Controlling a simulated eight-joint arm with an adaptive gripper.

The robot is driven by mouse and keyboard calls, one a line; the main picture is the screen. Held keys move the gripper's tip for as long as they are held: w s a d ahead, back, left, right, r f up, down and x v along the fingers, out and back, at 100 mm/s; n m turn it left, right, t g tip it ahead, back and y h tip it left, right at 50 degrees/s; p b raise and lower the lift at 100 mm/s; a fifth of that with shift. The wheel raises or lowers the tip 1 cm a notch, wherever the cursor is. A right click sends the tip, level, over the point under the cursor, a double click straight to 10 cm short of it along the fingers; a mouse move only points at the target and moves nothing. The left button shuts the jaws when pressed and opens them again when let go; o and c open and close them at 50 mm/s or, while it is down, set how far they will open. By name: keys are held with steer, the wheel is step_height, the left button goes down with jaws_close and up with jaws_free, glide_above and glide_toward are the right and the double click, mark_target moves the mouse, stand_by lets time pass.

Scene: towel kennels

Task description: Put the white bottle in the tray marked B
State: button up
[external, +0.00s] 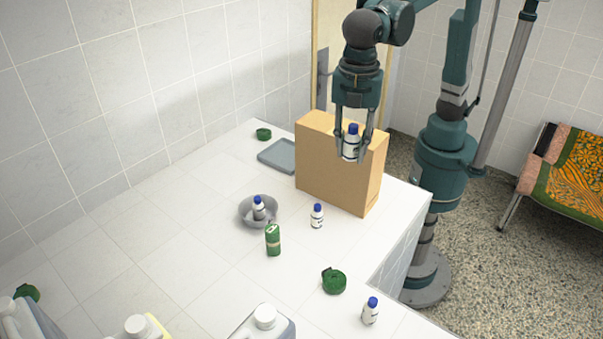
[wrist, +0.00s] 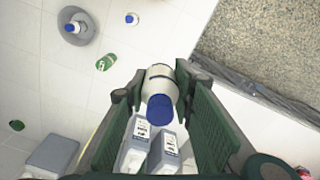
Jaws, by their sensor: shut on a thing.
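My gripper (external: 353,154) is shut on a white bottle (external: 350,147) with a blue cap, held upright in the air in front of the cardboard box. The bottle shows between the fingers in the wrist view (wrist: 160,73), its blue cap towards the camera. A flat grey tray (external: 278,156) lies on the counter left of the box, partly hidden by it; I can read no letter on it. Similar bottles stand on the counter (external: 317,216), inside a grey bowl (external: 246,219), and near the front edge (external: 371,311).
The tall cardboard box (external: 333,184) stands at the counter's right edge, between gripper and tray. Large jugs (external: 264,322) stand at the front.

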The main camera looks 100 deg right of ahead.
steer(key=w+d+m, duration=0.2)
steer(key=w+d, duration=0.5)
steer(key=d, duration=0.5)
steer(key=m+p, duration=0.1)
steer(key=m, duration=0.5)
glide_above(286, 158)
step_height(286, 158, down, 26)
steer(key=shift+d, duration=0.15)
steer(key=shift+s+f, duration=0.1)
steer(key=shift+f, duration=2.85)
steer(key=shift+f+p, duration=0.4)
steer(key=shift+f, duration=1.65)
